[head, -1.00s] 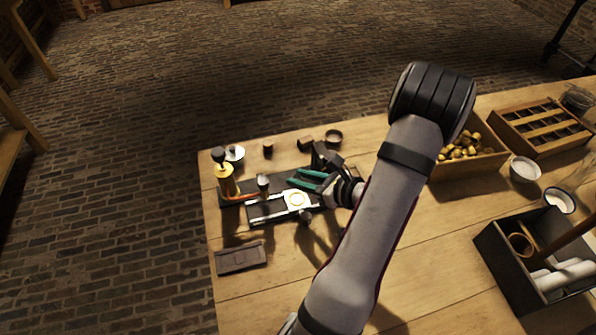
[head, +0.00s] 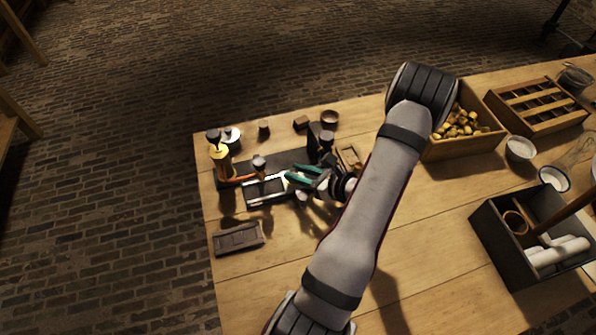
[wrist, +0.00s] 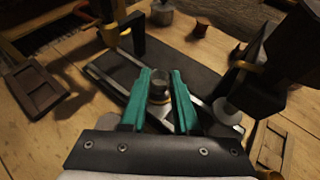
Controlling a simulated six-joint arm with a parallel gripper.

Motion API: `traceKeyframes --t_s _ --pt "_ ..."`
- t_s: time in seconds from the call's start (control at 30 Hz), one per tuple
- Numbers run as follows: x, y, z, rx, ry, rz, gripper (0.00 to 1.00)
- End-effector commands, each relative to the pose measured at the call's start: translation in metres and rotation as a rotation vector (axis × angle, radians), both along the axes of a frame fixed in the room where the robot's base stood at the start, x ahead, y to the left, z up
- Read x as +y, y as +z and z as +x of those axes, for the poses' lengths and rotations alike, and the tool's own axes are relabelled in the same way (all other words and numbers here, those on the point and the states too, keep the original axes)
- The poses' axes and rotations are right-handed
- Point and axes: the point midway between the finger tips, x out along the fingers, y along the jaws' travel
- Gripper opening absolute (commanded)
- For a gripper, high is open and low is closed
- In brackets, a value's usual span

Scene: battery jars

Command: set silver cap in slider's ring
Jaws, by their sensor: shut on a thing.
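My gripper (head: 300,177) has green fingers and is over the dark rail fixture (head: 265,191) at the left of the table. In the wrist view, the fingers (wrist: 160,88) are shut on the silver cap (wrist: 158,80), a small upright grey cylinder. Part of the slider's brass-coloured ring (wrist: 160,99) shows just under the cap, on the pale slider plate (wrist: 159,113). I cannot tell whether the cap touches the ring. In the head view the fingers hide the cap and most of the ring.
A brass column with a black knob (head: 219,160) stands at the fixture's left end. A dark block (wrist: 268,85) stands close right of the fingers. A dark flat tray (head: 238,238) lies in front. Bins (head: 462,128) are to the right. The front middle table is clear.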

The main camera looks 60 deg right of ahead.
Motion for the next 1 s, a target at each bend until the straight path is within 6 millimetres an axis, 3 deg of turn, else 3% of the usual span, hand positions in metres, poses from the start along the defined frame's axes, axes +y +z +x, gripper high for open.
traceKeyframes --t_s 1.0 --pt "-0.0004 -0.006 -0.0002 0.0 0.0 0.0 0.0"
